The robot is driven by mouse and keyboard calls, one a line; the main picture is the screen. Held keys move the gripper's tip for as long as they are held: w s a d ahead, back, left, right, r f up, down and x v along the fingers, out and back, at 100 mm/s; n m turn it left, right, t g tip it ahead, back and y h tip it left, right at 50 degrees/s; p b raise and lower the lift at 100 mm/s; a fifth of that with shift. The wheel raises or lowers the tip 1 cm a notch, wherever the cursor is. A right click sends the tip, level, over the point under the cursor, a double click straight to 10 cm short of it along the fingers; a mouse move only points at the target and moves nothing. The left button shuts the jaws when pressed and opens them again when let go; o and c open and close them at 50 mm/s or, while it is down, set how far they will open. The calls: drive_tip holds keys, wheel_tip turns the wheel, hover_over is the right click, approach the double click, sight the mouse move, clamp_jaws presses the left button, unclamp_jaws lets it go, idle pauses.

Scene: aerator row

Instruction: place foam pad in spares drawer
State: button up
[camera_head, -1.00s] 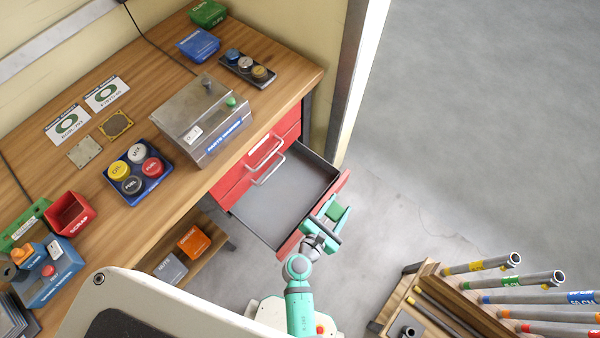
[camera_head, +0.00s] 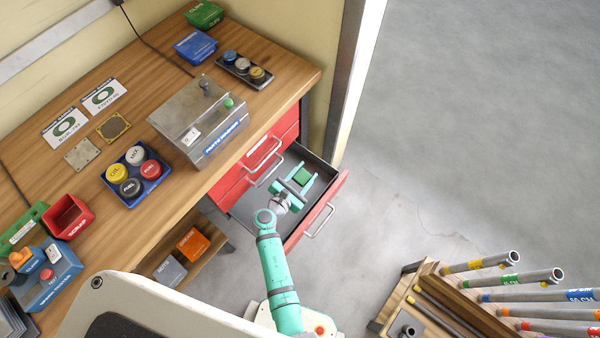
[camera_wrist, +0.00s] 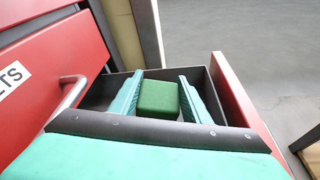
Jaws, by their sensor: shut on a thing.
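The green foam pad (camera_head: 302,174) is a small block held between the two fingers of my gripper (camera_head: 304,178). It also shows between the teal fingers in the wrist view (camera_wrist: 158,98). The open spares drawer (camera_head: 244,211) is grey inside with a red front, pulled out from under the bench. My gripper and the pad are over the drawer, within its outline. In the wrist view the drawer walls (camera_wrist: 232,92) stand on both sides of the fingers. My arm hides part of the drawer, and I cannot tell whether the pad touches its floor.
A red closed drawer with a handle (camera_head: 263,150) is above the open one. The wooden bench (camera_head: 95,205) carries a metal box (camera_head: 205,120), a blue tray (camera_head: 151,185) of knobs and a red scrap bin (camera_head: 68,216). A rack of tubes (camera_head: 400,300) stands lower right.

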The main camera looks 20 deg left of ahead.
sight(300, 173)
drive_tip(key=shift+w+a+f, duration=0.2)
drive_tip(key=shift+a+f, duration=0.05)
drive_tip(key=shift+f, duration=0.6)
drive_tip(key=shift+w+a+f, duration=0.15)
drive_tip(key=shift+a+f, duration=0.05)
drive_tip(key=shift+f, duration=0.65)
drive_tip(key=shift+w+a+f, duration=0.2)
drive_tip(key=shift+a+f, duration=0.05)
drive_tip(key=shift+f, duration=0.6)
drive_tip(key=shift+w+a+r+n+g+h, duration=0.1)
drive_tip(key=shift+w+a+n+g+h, duration=0.2)
drive_tip(key=shift+n, duration=0.25)
drive_tip(key=shift+w+a+r+n+g+h, duration=0.1)
drive_tip(key=shift+w+a+n+g+h, duration=0.1)
drive_tip(key=shift+a+n+g, duration=0.3)
drive_tip(key=shift+d+f, duration=0.2)
drive_tip(key=shift+f, duration=0.15)
drive_tip(key=shift+s+f, duration=0.1)
drive_tip(key=shift+f, duration=0.5)
drive_tip(key=o, duration=1)
drive_tip(key=shift+r, duration=0.15)
